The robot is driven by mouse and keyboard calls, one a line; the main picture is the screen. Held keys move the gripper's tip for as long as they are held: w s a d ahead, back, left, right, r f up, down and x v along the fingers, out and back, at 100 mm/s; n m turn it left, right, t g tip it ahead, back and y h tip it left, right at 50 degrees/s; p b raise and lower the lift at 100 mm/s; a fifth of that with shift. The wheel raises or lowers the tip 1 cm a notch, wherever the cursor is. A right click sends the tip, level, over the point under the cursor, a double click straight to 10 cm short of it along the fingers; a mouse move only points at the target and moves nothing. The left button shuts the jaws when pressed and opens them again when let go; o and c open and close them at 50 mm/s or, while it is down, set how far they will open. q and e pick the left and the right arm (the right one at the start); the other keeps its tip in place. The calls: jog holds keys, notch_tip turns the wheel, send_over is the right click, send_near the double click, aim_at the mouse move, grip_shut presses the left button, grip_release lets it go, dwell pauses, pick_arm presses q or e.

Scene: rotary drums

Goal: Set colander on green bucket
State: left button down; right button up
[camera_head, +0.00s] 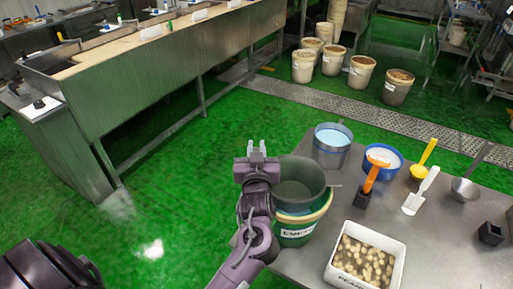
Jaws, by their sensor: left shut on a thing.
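A dark grey-green colander (299,176) with a deep round body is at the green bucket (297,236), which carries a white label and a pale yellow-green rim. The colander's lower part is over or inside the bucket's mouth. I cannot tell whether it rests on the rim. A small tab sticks out at its right side. My left gripper (257,152) is at the colander's left edge and shut on it. The gripper and wrist hide part of that edge. My right gripper is not in view.
On the grey table (421,250) stand a blue-grey pot (331,143), a blue-rimmed bowl (384,157), a white bin of potato-like pieces (365,257), an orange-handled tool (373,172), and yellow and white scoops. A long metal trough (160,75) stands left, across green floor.

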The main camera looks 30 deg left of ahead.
pick_arm(q)
jog(key=shift+f+b, duration=0.7)
jog(key=shift+f, duration=0.45)
jog(key=c, duration=1.3)
grip_release()
jog(key=shift+o, duration=0.2)
jog(key=shift+s, duration=0.1)
jog(key=b+v, duration=0.2)
jog(key=v, duration=0.5)
jog(key=shift+s+d+b, duration=0.2)
jog(key=shift+s+b, duration=0.1)
jog(key=shift+r, duration=0.1)
